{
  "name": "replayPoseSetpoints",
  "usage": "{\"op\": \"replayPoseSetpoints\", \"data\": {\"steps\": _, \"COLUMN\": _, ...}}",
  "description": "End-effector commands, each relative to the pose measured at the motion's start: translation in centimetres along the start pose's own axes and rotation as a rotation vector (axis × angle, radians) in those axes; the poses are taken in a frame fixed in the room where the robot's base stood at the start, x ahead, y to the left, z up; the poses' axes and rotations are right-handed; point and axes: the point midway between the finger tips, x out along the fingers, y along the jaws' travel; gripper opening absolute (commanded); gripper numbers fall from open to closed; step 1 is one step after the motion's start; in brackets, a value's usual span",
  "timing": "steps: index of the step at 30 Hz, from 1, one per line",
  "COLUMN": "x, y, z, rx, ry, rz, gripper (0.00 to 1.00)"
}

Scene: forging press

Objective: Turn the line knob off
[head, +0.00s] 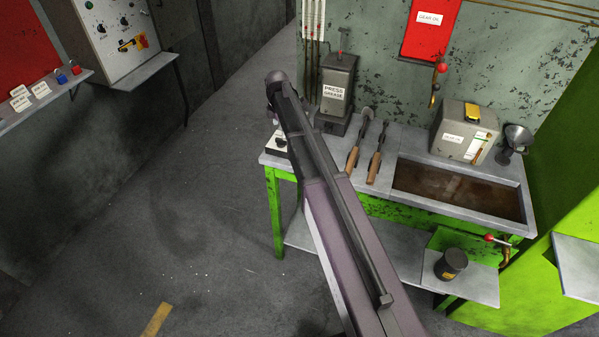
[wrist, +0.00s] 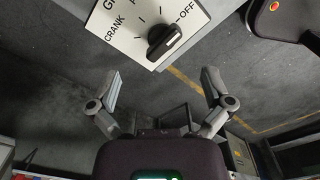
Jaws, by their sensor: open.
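The line knob (wrist: 164,43) is black with a raised grip bar, on a white plate (wrist: 128,42) marked with ticks and the words CRANK and OFF; other labels are cut off. The bar lies diagonally; I cannot tell for sure which mark it points at. My gripper (wrist: 162,85) is open and empty, its fingers spread wide. The knob lies beyond the fingertips, higher in the wrist view and between them sideways, apart from both. In the head view the white plate (head: 281,143) shows at the bench's left end, partly behind my arm; my gripper is hidden there.
The green bench (head: 273,215) carries a press grease pump (head: 338,95), two wooden-handled tools (head: 366,150), a grey box (head: 464,132), a funnel (head: 517,138) and a sunken tray (head: 460,190). The floor (head: 170,210) left of the bench is clear.

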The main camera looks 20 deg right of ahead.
Motion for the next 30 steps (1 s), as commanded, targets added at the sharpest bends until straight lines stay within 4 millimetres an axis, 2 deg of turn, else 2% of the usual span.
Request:
{"op": "replayPoseSetpoints", "data": {"steps": 1, "x": -0.9, "y": 0.0, "z": 0.0, "rx": 0.0, "ry": 0.0, "rz": 0.0, "gripper": 1.0}}
{"op": "replayPoseSetpoints", "data": {"steps": 30, "x": -9.1, "y": 0.0, "z": 0.0, "rx": 0.001, "ry": 0.0, "rz": 0.0, "gripper": 1.0}}
